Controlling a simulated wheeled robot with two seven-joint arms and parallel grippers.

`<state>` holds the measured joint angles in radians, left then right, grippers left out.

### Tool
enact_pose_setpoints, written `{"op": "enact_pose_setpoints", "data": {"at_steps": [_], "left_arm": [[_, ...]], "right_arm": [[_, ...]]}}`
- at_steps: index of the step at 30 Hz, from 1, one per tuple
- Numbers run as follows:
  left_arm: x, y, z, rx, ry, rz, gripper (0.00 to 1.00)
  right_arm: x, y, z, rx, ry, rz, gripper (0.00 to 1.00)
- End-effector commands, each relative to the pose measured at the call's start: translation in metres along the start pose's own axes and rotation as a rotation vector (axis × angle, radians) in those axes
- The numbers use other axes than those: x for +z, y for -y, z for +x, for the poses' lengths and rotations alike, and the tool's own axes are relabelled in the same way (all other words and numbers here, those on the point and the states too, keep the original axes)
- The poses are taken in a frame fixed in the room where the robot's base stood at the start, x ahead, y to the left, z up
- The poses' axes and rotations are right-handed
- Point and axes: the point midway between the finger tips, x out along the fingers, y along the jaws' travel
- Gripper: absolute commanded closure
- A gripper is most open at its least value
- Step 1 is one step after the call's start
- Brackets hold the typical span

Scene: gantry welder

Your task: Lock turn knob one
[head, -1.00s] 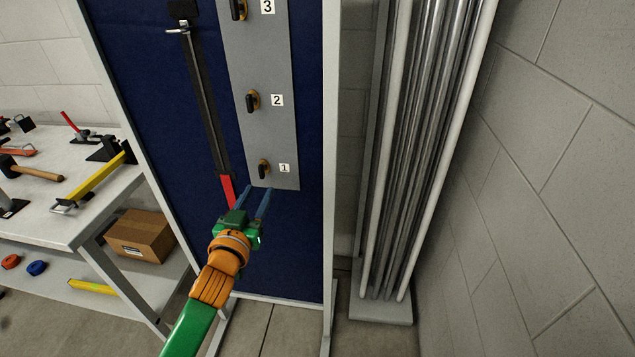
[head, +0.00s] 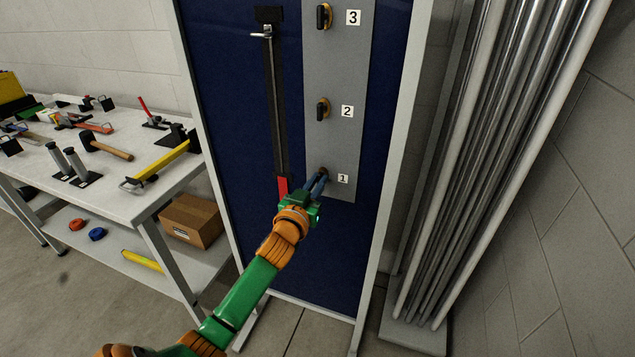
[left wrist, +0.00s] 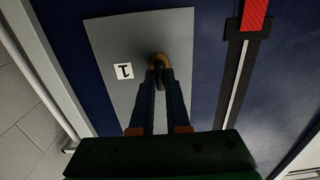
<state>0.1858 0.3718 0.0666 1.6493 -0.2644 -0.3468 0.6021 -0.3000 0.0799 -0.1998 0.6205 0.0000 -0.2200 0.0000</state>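Turn knob one (left wrist: 158,62), a dark handle on an orange-yellow round base, is at the low end of the grey panel (head: 335,135), beside the label 1. My left gripper (head: 318,178) reaches up to it from below. In the left wrist view, its two blue fingers (left wrist: 159,82) lie close together on either side of the dark handle and appear closed on it. The fingers hide most of the knob in the head view. Knobs two (head: 323,109) and three (head: 324,16) are above, with their handles upright. My right gripper is not in view.
A black rail with a red end (head: 283,187) runs on the blue board just left of the panel. Metal pipes (head: 490,160) stand at the right near the wall. A workbench (head: 110,195) with several tools stands at the left.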

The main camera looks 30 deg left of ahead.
Motion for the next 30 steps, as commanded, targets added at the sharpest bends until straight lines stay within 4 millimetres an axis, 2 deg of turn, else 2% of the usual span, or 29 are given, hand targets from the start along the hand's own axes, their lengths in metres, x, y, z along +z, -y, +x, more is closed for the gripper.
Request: {"op": "enact_pose_setpoints", "data": {"at_steps": [8, 14, 30], "left_arm": [[-0.001, 0.0, 0.0, 0.001, -0.001, 0.014, 1.0], [-0.001, -0.001, 0.0, 0.001, -0.001, 0.092, 1.0], [-0.001, -0.003, 0.0, 0.001, -0.002, 0.572, 1.0]], "right_arm": [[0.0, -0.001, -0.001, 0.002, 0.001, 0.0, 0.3], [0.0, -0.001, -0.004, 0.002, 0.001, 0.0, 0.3], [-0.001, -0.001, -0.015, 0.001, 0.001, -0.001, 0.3]]}}
